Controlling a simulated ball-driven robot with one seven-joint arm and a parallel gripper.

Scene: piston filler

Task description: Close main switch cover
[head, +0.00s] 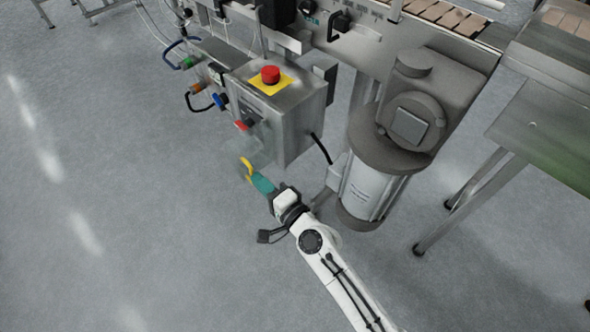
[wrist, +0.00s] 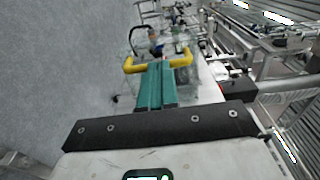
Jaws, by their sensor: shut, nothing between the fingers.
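The steel control box (head: 285,122) stands at the middle of the head view. A red main switch (head: 241,125) sits on its left-facing front. A see-through cover (head: 259,134) seems to stand out beside the switch, but its outline is faint and its exact angle is hard to tell. In the wrist view, clear plastic edges show just beyond my fingertips. My gripper (head: 247,168) has teal fingers and yellow tips. It is shut and empty, below and in front of the switch. In the wrist view (wrist: 158,64) the teal fingers lie side by side. I cannot tell whether the tips touch the cover.
A red emergency button (head: 270,74) on a yellow plate tops the box. Cables and coloured connectors (head: 205,90) lie to its left. A large grey motor (head: 400,120) stands close to the right of my arm. The floor (head: 130,200) to the left is clear.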

